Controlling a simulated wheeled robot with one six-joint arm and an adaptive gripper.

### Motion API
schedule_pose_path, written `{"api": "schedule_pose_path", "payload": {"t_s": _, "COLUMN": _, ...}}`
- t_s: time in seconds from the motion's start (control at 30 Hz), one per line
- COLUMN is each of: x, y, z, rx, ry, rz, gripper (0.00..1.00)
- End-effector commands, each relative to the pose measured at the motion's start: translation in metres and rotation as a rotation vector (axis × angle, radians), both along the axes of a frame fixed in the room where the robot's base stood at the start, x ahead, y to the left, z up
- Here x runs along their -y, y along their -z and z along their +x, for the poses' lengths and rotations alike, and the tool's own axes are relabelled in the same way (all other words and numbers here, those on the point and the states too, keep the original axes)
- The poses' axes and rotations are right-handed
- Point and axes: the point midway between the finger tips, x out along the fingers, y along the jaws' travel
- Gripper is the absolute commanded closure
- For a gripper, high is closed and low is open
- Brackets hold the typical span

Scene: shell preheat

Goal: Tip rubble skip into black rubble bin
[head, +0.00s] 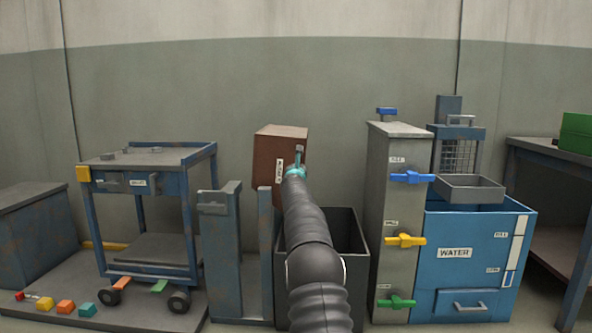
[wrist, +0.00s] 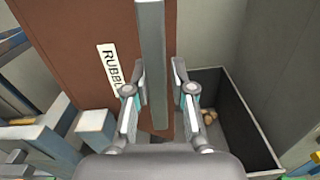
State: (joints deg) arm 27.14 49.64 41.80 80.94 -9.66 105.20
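The rubble skip (head: 268,150) is a brown box with a white label, held up at the back left of the black rubble bin. Its label runs nearly upright, so the skip looks turned on its side. My gripper (head: 297,172) is at the skip's right front. The black rubble bin (head: 347,235) stands below, partly behind my arm. A few brown lumps (wrist: 209,117) lie inside the bin in the wrist view. The skip's opening is hidden.
A grey-blue stand (head: 220,260) is left of the bin, beside a blue trolley (head: 150,210). A grey cabinet (head: 388,180) with coloured valve handles stands close on the right. Beyond it is a blue water tank (head: 470,245). Coloured blocks (head: 65,306) lie at the lower left.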

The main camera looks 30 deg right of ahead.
Motion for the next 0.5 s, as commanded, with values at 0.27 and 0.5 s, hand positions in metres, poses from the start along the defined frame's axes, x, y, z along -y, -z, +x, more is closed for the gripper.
{"api": "schedule_pose_path", "payload": {"t_s": 0.27, "x": -0.004, "y": 0.002, "z": 0.003, "rx": -0.003, "ry": -0.005, "rz": 0.0, "gripper": 0.56}}
{"api": "schedule_pose_path", "payload": {"t_s": 0.5, "x": -0.006, "y": 0.002, "z": 0.002, "rx": -0.003, "ry": -0.007, "rz": 0.0, "gripper": 0.56}}
